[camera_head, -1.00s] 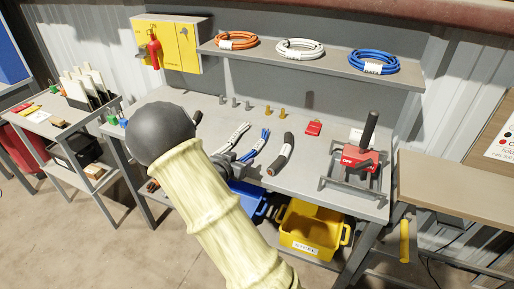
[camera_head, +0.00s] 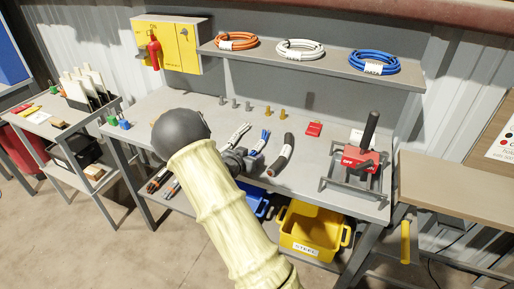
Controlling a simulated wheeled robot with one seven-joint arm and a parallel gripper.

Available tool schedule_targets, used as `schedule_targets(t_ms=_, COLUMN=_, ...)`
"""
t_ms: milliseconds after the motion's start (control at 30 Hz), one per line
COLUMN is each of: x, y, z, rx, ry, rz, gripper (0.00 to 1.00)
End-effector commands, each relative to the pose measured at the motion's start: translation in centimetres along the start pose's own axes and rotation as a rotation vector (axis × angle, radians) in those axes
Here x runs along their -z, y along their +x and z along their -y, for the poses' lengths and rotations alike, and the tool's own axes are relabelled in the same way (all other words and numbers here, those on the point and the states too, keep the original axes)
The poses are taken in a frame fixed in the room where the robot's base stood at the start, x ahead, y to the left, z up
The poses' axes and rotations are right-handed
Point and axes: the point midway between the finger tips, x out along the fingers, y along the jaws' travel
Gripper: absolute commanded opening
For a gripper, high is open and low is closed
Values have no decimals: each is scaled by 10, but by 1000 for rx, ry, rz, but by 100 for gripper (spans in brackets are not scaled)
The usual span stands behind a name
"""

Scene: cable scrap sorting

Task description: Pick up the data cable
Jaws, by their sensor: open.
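Three short cable pieces lie side by side on the grey workbench (camera_head: 330,194): one with white strands (camera_head: 236,135), one with blue strands (camera_head: 261,141) and a thick black one (camera_head: 283,157) with a coppery end. On the shelf above, a blue coil (camera_head: 374,55) bears a white label that seemed to read DATA a moment ago. My gripper (camera_head: 250,157) is small and dark in this view, partly hidden behind my pale-sleeved arm. It is open, at the near ends of the white and blue pieces; I cannot tell whether it touches either.
An orange coil (camera_head: 236,37) and a white coil (camera_head: 300,44) share the shelf. A red clamp-like device with a black lever (camera_head: 363,160) stands at the bench's right. Small metal and brass posts stand behind the cables. A yellow bin marked STEEL (camera_head: 306,246) and a blue bin (camera_head: 252,201) sit below.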

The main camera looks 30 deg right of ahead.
Motion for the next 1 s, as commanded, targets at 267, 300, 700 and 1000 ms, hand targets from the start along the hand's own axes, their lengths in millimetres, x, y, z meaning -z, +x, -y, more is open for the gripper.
schedule_targets(t_ms=267, x=0, y=3, z=0, rx=1, ry=0, rz=0, gripper=53)
schedule_targets(t_ms=300, x=0, y=3, z=0, rx=1, ry=0, rz=0, gripper=53)
schedule_targets(t_ms=700, x=0, y=2, z=0, rx=1, ry=0, rz=0, gripper=23)
schedule_targets(t_ms=1000, x=0, y=2, z=0, rx=1, ry=0, rz=0, gripper=1)
